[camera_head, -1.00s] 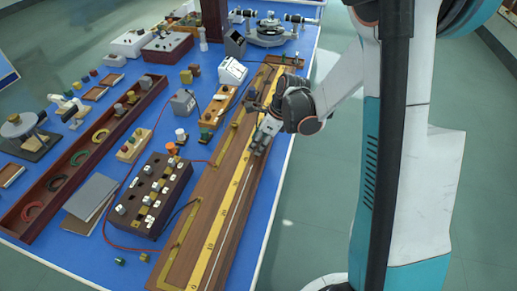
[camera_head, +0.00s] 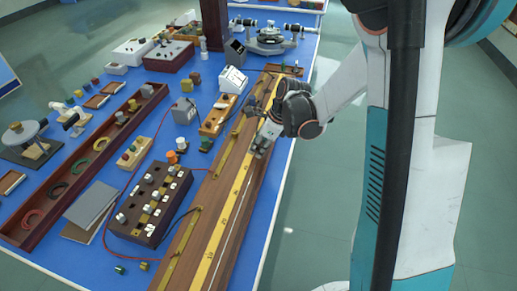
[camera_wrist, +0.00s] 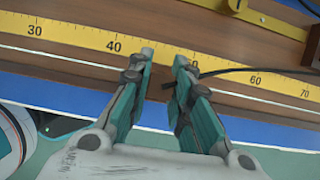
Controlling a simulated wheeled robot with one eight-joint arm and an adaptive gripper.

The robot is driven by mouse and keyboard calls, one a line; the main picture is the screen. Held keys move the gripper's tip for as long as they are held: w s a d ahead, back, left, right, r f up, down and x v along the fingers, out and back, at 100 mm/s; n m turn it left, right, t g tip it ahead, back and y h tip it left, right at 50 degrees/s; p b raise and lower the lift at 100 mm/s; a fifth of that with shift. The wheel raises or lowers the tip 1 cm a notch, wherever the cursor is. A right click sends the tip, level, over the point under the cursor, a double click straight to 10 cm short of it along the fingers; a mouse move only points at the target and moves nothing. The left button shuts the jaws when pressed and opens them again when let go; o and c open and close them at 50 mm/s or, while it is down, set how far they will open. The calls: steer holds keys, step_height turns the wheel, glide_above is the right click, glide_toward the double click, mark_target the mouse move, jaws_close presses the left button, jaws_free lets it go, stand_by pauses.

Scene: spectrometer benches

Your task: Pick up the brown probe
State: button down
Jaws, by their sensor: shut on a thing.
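The brown probe (camera_wrist: 168,85) shows in the wrist view as a small dark piece between my fingertips, over the wooden board beside the yellow scale. A black cable (camera_wrist: 228,71) runs to the right from behind the right finger. My gripper (camera_wrist: 162,62) is shut on the probe, with the fingers a little apart around it. In the head view my gripper (camera_head: 260,150) is low over the long wooden board (camera_head: 232,190), near its right edge. The probe is too small or hidden to make out there.
The yellow scale (camera_head: 222,222) runs along the board. A dark box with several plugs (camera_head: 150,205) stands to its left, with a red wire. A small meter (camera_head: 232,79) and a wooden key block (camera_head: 217,117) stand nearby. Floor is clear to the right.

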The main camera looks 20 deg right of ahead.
step_height(320, 180, up, 18)
steer(key=p, duration=0.6)
step_height(320, 180, down, 19)
steer(key=b, duration=0.3)
steer(key=shift+r+b, duration=0.15)
steer(key=shift+b, duration=0.25)
steer(key=shift+f, duration=0.2)
steer(key=shift+f, duration=0.3)
steer(key=shift+w+d+b, duration=0.25)
steer(key=shift+w+d, duration=0.3)
steer(key=shift+w, duration=0.3)
steer(key=shift+w+d+b, duration=0.2)
steer(key=shift+w+d, duration=0.35)
steer(key=shift+w, duration=0.3)
steer(key=shift+s+f, duration=0.1)
steer(key=shift+f, duration=0.1)
steer(key=c, duration=1.4)
jaws_free()
